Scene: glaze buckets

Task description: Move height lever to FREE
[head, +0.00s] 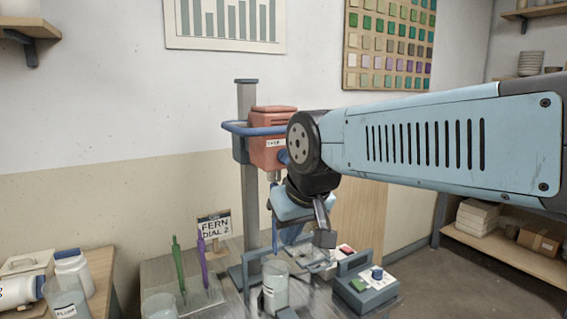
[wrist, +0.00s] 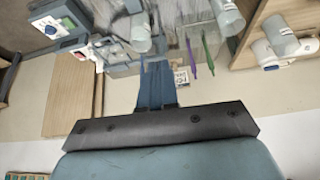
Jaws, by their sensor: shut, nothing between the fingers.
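The mixer's red motor head (head: 268,150) is mounted on a grey upright column (head: 246,100). A blue bar (head: 235,128) reaches around the column at the head's left, and a dark blue collar (head: 240,150) sits on the column. I cannot tell which part is the height lever, and no FREE mark is readable. My gripper (head: 289,238) hangs in front of the mixer's lower right, pointing down, shut and empty. Its blue fingers also show in the wrist view (wrist: 155,68). My wrist hides part of the mixer head's right side.
A glass beaker (head: 275,288) stands below my gripper. A control box with a blue knob (head: 376,273) and a panel with a red button (head: 346,250) are to the right. Green (head: 179,265) and purple (head: 202,260) tools stand left, near a "FERN DIAL 2" sign (head: 214,229).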

